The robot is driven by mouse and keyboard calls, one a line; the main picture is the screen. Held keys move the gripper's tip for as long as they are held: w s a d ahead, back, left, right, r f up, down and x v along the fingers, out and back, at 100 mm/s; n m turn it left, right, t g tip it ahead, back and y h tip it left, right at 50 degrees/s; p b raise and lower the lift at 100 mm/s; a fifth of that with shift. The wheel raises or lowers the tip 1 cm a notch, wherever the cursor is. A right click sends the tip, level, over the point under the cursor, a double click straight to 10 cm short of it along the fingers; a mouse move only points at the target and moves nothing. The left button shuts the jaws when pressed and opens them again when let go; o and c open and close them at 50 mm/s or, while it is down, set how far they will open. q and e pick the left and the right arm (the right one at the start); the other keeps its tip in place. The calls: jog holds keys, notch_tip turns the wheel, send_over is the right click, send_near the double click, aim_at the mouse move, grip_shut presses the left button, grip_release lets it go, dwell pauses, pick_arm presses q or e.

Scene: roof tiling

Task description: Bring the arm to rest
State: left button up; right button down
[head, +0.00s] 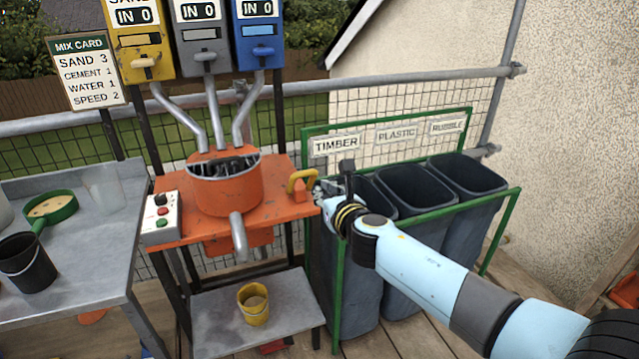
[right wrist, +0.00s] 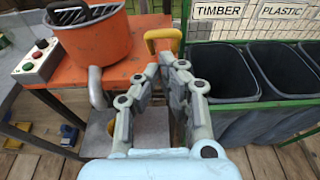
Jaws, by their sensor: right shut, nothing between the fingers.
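My right gripper (head: 325,190) is at the end of my light blue right arm, which comes in from the right in the head view. It is beside the yellow handle (head: 301,181) at the right edge of the orange mixer table (head: 270,215). In the right wrist view my right gripper (right wrist: 168,68) is shut with nothing between its fingers, and the yellow handle (right wrist: 163,38) shows beyond the fingertips. I cannot tell from these views how close they are. My left gripper is not in view.
The orange mixer pot (head: 228,190) stands left of my right gripper. Dark bins (head: 410,190) in a green frame stand behind and right of it. A yellow bucket (head: 254,304) sits on the low shelf (head: 300,305). A grey workbench (head: 85,255) is at the left.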

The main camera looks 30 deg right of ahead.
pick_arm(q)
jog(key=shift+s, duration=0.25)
pick_arm(e)
jog(key=shift+s, duration=0.1)
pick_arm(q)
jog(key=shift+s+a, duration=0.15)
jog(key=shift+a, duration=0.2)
